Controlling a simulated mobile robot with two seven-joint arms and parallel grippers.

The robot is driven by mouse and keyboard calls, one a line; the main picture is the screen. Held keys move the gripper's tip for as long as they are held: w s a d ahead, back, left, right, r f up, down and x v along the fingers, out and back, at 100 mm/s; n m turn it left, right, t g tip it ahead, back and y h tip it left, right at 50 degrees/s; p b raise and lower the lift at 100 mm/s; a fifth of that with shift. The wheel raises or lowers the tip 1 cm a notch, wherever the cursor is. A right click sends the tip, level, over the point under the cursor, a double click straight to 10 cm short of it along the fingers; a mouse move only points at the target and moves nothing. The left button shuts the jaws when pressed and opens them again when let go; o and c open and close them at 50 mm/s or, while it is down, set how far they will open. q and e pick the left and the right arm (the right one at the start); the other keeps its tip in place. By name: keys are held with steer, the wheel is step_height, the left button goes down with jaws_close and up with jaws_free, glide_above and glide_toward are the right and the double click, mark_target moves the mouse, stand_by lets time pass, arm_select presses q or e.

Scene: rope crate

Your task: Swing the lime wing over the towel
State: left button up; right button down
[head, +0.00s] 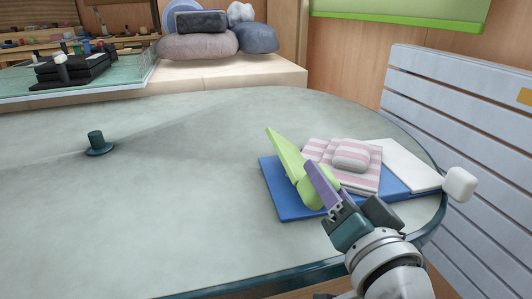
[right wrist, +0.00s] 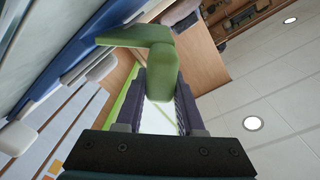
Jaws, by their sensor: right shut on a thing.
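The lime wing (head: 285,152) stands tilted up at the left side of a blue board (head: 290,206), with a thick rounded grip at its lower end. My right gripper (head: 312,178) is shut on this grip, and its purple fingers hide part of it. In the right wrist view the lime grip (right wrist: 162,72) sits between the two fingers. The towel (head: 318,151), pink and white striped, lies folded on the board just right of the wing. My left gripper is not in view.
A white wing (head: 405,166) lies out to the right of the towel, with a white knob (head: 460,184) near its outer end by the table edge. A dark green knobbed piece (head: 98,144) stands at the left. The table's (head: 190,200) middle is clear.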

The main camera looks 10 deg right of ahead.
steer(key=d+m, duration=0.6)
steer(key=m, duration=0.2)
steer(key=shift+d+r+b, duration=0.3)
steer(key=shift+r+b, duration=0.05)
steer(key=shift+s+d+f, duration=0.1)
steer(key=shift+d+f, duration=0.05)
steer(key=shift+d, duration=0.15)
steer(key=c, duration=0.6)
jaws_free()
steer(key=shift+d, duration=0.1)
steer(key=shift+o, duration=0.4)
steer(key=s+p, duration=0.1)
steer(key=s, duration=0.9)
steer(key=shift+a, duration=0.2)
